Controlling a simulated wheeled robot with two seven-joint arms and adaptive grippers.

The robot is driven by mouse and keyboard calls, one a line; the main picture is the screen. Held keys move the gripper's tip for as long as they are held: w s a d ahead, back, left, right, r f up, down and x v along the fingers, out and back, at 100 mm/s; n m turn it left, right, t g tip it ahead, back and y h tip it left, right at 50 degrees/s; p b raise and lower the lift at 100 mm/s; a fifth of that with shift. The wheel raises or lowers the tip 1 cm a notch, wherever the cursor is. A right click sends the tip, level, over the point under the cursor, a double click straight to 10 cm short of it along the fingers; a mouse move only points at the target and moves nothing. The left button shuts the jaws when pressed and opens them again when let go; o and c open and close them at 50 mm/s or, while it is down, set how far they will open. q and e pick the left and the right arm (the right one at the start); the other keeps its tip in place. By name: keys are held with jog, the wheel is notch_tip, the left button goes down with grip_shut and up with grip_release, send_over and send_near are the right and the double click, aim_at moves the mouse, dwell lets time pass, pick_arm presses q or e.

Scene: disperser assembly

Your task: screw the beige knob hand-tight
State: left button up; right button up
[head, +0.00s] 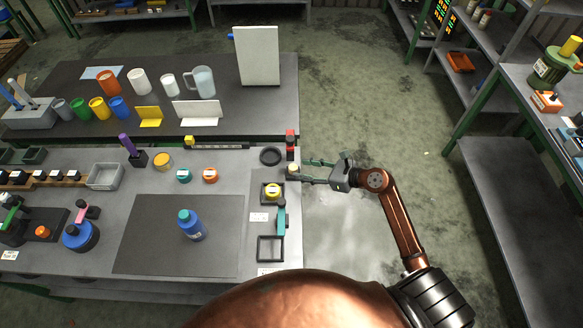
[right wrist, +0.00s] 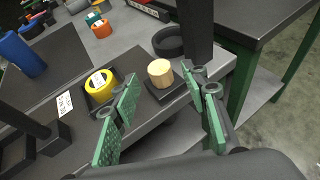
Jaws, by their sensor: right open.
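The beige knob (head: 292,169) is at the right edge of the bench, beside a dark post with a red top (head: 290,137). In the right wrist view the faceted beige knob (right wrist: 160,74) stands upright on a dark square base (right wrist: 172,97). My right gripper (head: 304,171) comes in from the right in the head view. In the right wrist view my right gripper (right wrist: 166,98) is open, its green pads apart, with the knob beyond them and roughly between them. Nothing is held. My left gripper is not in view.
A yellow ring-shaped part (head: 272,191) sits in a black square holder near the knob. A black ring (head: 270,156) lies behind. A blue bottle (head: 192,226) stands on the dark mat (head: 140,243). Open floor lies right of the bench.

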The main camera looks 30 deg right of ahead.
aim_at(296, 168)
jog(key=x, duration=0.5)
jog(key=shift+c, duration=0.7)
grip_shut()
